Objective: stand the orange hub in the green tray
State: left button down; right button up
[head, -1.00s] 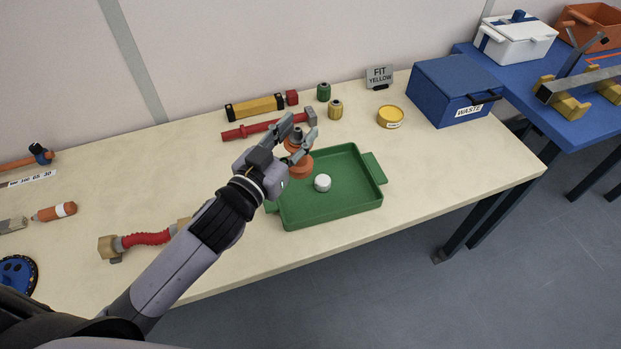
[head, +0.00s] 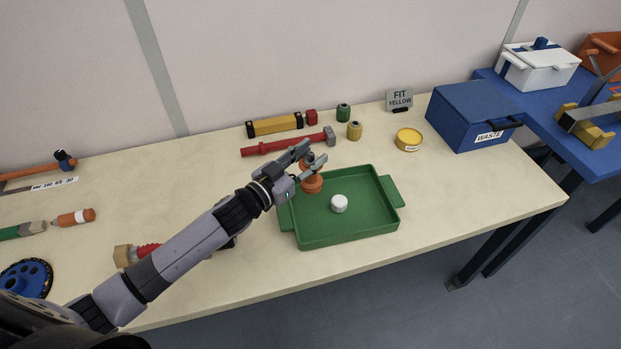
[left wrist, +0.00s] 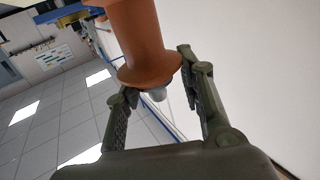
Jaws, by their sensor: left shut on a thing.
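My left gripper (head: 307,165) is shut on the orange hub (head: 312,184) in the head view. The hub looks roughly upright, with a wide flange, over the far left part of the green tray (head: 365,236). I cannot tell whether its bottom touches the tray floor. In the left wrist view the hub (left wrist: 142,40) is large, between the fingers of the left gripper (left wrist: 160,92), with a grey tip showing past its flange. The fingers and wrist hide part of the hub and the tray's left edge in the head view. My right gripper is out of view.
A white round piece (head: 339,203) is in the tray, right of the hub. Behind lie a red bar tool (head: 285,145), a yellow bar (head: 275,125), and green (head: 343,112) and yellow (head: 354,130) cylinders. A blue waste box (head: 473,112) stands right. The table right of the tray is clear.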

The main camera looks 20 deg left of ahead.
aim_at(305, 181)
pick_arm(q)
jog(key=shift+f+b, duration=0.4)
jog(key=shift+f, duration=2.9)
jog(key=shift+f, duration=0.15)
jog(key=c, duration=1.1)
grip_release()
jog(key=shift+o, duration=0.2)
jog(key=shift+r, duration=0.2)
jog(key=v, duration=0.6)
jog(key=shift+s+f, duration=0.15)
jog(key=shift+s+a, duration=0.3)
jog(key=shift+s, duration=0.3)
